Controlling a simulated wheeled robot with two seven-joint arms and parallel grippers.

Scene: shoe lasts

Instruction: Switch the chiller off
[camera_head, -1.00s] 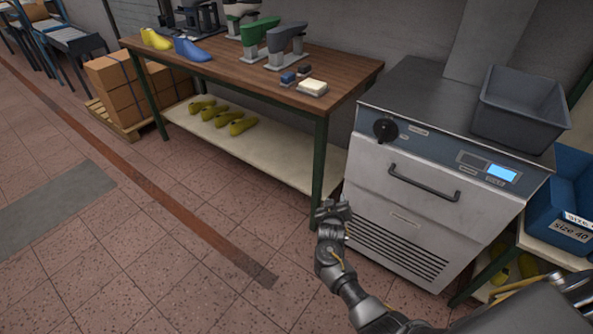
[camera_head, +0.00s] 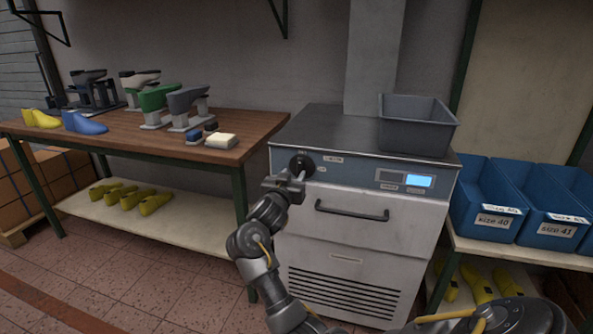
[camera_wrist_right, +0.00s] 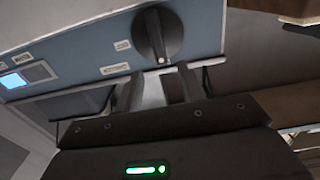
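The chiller (camera_head: 345,235) is a pale metal cabinet with a blue control panel (camera_head: 350,174), a dark bar handle and a vent grille. A round black rotary knob (camera_head: 301,164) sits at the panel's left end. A lit blue display (camera_head: 419,181) is at its right end. My right gripper (camera_head: 288,183) is just in front of and below the knob. In the right wrist view, its fingers (camera_wrist_right: 160,88) are apart and empty. The knob (camera_wrist_right: 158,34) is just beyond the fingertips, its grip bar roughly upright; I cannot tell whether they touch. My left gripper is not in view.
A grey bin (camera_head: 415,128) stands on the chiller's top. A wooden workbench (camera_head: 150,138) with shoe lasts and clamp-like devices is to the left. Blue size-labelled bins (camera_head: 485,215) stand on a shelf to the right. Open tiled floor lies at lower left.

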